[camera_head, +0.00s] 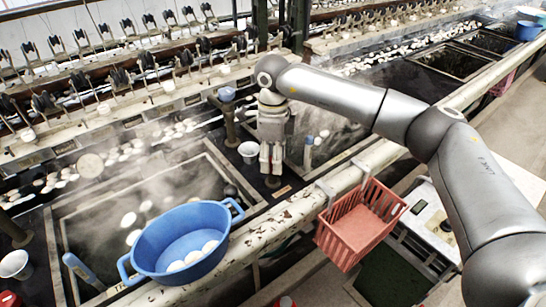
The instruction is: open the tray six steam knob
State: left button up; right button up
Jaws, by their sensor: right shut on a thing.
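My right gripper (272,168) reaches in from the right and points straight down at the front deck of the basins. Its fingers are shut on the steam knob, whose dark base (273,182) shows just below the fingertips. The fingers hide the top of the knob, so I cannot tell how far it is turned. Another post with a blue-grey round top (226,94) stands behind and to the left of the gripper. My left gripper is not in view.
A blue basin (180,240) with white cocoons sits over the left steaming tray. A white cup (248,152) stands just left of my gripper. A red basket (360,222) hangs on the front rail (300,205). Reeling machinery runs along the back.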

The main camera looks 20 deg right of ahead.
jog(key=o, duration=1)
notch_tip(320, 180, up, 12)
